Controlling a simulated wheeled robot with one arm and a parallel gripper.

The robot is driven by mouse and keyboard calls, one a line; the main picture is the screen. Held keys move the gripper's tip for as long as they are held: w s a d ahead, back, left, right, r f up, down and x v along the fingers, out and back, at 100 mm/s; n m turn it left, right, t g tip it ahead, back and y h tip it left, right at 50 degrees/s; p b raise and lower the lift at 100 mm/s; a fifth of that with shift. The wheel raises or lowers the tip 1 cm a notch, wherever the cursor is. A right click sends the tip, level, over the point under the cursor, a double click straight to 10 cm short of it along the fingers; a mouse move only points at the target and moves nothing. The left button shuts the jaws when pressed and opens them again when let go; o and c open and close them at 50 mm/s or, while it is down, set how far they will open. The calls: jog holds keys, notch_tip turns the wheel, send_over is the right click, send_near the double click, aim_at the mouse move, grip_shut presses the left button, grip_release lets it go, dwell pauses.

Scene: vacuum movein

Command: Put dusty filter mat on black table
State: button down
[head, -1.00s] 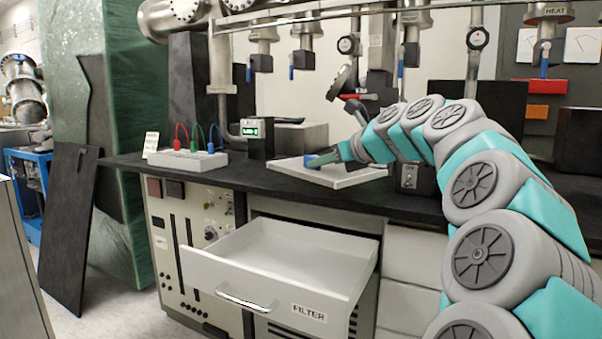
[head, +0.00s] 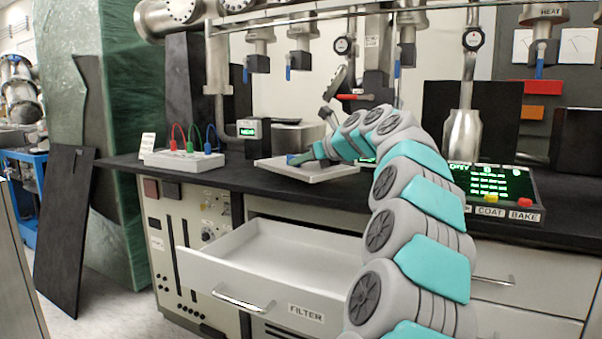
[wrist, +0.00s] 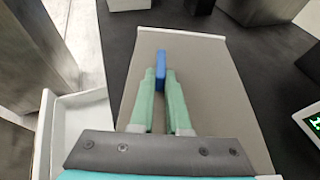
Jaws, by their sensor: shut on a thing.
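The dusty filter mat (head: 325,169) is a flat grey-beige panel with a pale rim, seen over the black table (head: 235,179) near the front edge. It also fills the middle of the wrist view (wrist: 205,75). A blue tab (wrist: 161,62) stands up from it. My gripper (wrist: 161,78) is shut on this tab, with a green finger on each side; it also shows in the head view (head: 300,160). The mat looks roughly level. I cannot tell whether its underside touches the table.
An open white drawer labelled FILTER (head: 285,258) juts out below the table. A white box with coloured cables (head: 185,160) stands left of the mat, a dark display box (head: 250,132) behind it. A control panel with COAT and BAKE buttons (head: 490,185) is at the right.

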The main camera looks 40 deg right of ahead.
aim_at(307, 170)
jog(key=shift+f, duration=1.5)
jog(key=c, duration=0.9)
grip_release()
jog(key=shift+f, duration=0.1)
jog(key=shift+s+r, duration=0.3)
jog(key=shift+s, duration=0.05)
jog(key=v, duration=1.1)
jog(key=shift+s, duration=0.2)
